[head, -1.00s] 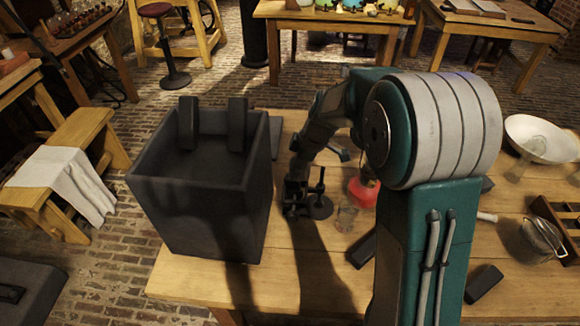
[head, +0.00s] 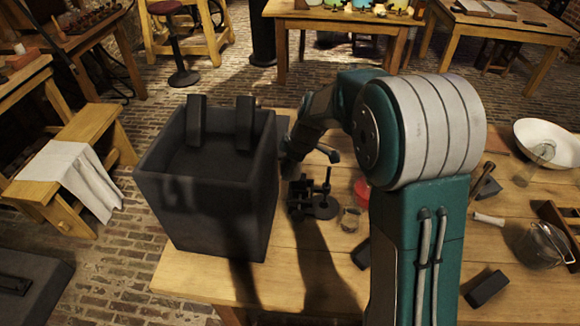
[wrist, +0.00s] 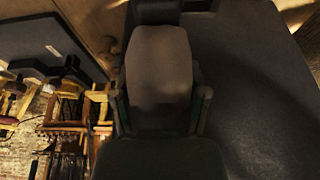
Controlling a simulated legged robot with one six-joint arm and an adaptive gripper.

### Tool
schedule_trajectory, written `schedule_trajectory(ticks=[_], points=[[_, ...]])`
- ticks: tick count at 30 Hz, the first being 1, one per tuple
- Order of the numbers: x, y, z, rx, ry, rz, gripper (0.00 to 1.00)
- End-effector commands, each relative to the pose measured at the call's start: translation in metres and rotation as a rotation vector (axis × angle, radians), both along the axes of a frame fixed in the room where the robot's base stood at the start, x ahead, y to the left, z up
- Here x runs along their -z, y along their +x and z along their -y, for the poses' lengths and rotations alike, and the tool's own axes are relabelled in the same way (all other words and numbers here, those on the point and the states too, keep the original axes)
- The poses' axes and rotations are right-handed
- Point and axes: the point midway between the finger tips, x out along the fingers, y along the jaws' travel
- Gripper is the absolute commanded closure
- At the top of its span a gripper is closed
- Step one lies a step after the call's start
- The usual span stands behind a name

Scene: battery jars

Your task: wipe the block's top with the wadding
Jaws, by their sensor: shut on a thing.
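A large dark grey block (head: 208,215) stands on the wooden table at the left in the head view. Its top looks sunken inside a rim, and two dark upright pieces stand at its back. My forearm reaches down behind the block's right side, so the gripper's tips are hidden in the head view. In the wrist view, my gripper (wrist: 160,104) is shut on a grey-brown pad, which looks like the wadding (wrist: 160,60). A broad dark surface, probably the block (wrist: 250,85), fills the right of that view. I cannot tell whether the pad touches it.
A small dark stand with upright rods (head: 312,203) and a glass (head: 349,219) are right of the block. A white bowl (head: 548,140), a wire-like vessel (head: 543,245) and dark pieces (head: 487,288) lie farther right. A white cloth (head: 78,178) hangs over a bench at left.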

Motion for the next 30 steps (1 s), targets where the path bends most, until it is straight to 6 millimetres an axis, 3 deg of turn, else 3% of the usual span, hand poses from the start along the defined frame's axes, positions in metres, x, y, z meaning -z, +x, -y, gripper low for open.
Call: schedule_trajectory(ticks=[21, 30], points=[[-0.058, 0.0, -0.003, -0.001, 0.001, 0.001, 0.9], [-0.06, 0.0, -0.003, 0.0, 0.0, -0.001, 0.9]])
